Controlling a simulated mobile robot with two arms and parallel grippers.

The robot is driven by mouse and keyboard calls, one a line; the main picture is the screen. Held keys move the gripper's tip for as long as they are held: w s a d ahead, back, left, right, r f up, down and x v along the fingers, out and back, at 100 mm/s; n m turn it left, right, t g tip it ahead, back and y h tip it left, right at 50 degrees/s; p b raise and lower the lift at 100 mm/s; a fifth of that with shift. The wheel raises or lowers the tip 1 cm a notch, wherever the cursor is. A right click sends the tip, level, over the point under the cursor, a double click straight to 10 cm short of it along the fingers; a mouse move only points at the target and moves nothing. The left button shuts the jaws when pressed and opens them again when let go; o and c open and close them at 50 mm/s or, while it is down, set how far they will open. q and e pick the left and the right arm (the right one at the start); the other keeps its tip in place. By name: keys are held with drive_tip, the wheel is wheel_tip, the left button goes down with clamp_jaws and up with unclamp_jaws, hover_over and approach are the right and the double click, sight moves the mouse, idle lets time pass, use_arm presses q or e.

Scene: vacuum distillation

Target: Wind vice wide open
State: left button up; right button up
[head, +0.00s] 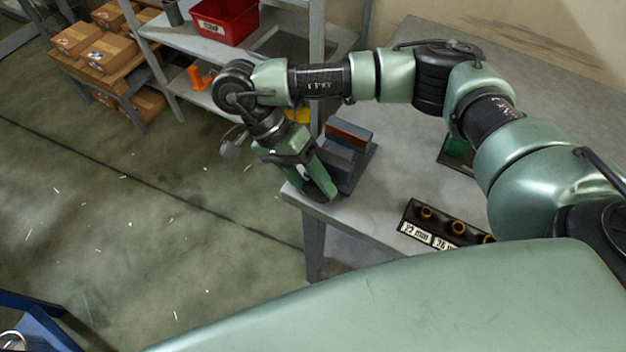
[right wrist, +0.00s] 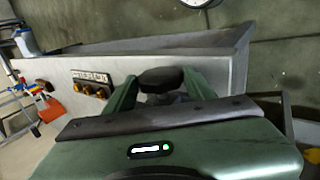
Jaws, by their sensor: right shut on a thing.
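The vice (head: 346,150) is a dark grey block with a reddish-brown top strip, at the near left corner of the grey bench (head: 400,150). My right gripper (head: 322,192) reaches down at the vice's front, by the bench edge. In the right wrist view its two green fingers (right wrist: 160,92) are shut on a dark rounded knob (right wrist: 162,77), which looks like the vice's handle. The fingers hide much of that handle, and the jaw gap cannot be made out. My left gripper is in neither view.
A black rack (head: 447,226) with yellow-ringed holes and size labels lies on the bench, right of the vice. Shelves with a red bin (head: 225,18) stand behind. Open floor lies left of the bench.

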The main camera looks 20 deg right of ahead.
drive_tip(key=o, duration=1.3)
